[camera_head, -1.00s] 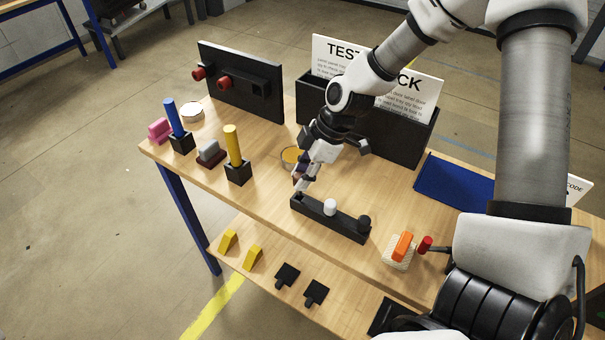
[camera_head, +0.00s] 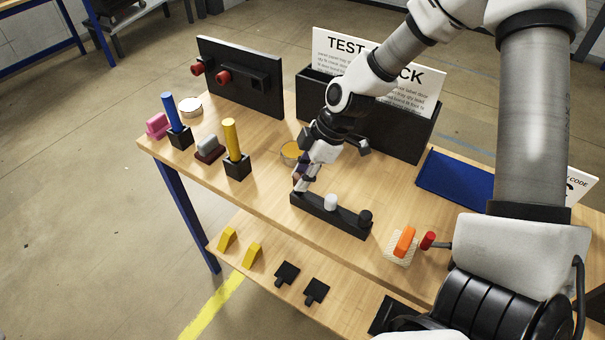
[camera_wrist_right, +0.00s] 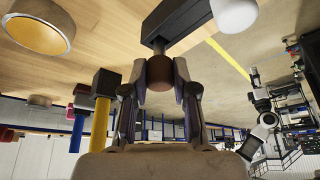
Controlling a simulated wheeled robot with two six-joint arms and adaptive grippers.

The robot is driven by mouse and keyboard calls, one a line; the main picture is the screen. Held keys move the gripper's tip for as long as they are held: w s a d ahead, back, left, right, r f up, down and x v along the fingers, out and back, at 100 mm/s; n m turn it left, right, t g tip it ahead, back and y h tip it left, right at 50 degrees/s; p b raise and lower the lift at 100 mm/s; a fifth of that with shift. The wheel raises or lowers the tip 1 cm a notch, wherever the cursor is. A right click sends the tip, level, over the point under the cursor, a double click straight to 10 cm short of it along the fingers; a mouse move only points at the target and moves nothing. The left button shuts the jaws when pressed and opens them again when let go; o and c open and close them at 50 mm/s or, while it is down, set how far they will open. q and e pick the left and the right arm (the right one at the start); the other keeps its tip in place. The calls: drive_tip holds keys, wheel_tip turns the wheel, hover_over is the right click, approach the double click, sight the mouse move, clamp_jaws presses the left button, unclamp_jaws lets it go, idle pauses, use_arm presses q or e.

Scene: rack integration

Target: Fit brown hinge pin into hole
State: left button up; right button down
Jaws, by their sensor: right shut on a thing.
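The black block (camera_head: 345,222) lies on the table with a white pin (camera_head: 330,202) at its middle and a black pin (camera_head: 365,217) near its right end. My right gripper (camera_head: 300,186) is at the block's left end, pointing down. In the right wrist view it is shut on the brown hinge pin (camera_wrist_right: 160,74), which sits between the two fingers. The block (camera_wrist_right: 180,22) and the white pin (camera_wrist_right: 235,13) also show there. The pin's tip is close to the block's end, but the hole is hidden, so I cannot tell whether the tip is inside it. My left gripper is out of view.
A yellow post (camera_head: 232,140) and a blue post (camera_head: 172,112) stand in black bases to the left. A round gold-topped part (camera_head: 290,152) lies behind the gripper. A black bin (camera_head: 400,140) stands at the back. An orange part (camera_head: 404,241) is at right.

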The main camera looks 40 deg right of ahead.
drive_tip(key=shift+f+b, duration=0.9)
drive_tip(key=shift+f, duration=0.25)
drive_tip(key=c, duration=0.8)
unclamp_jaws()
drive_tip(key=shift+r, duration=0.1)
drive_tip(key=shift+r, duration=0.1)
drive_tip(key=v, duration=1.1)
drive_tip(key=shift+d+r, duration=0.15)
drive_tip(key=shift+r, duration=0.25)
drive_tip(key=shift+s+f, duration=0.1)
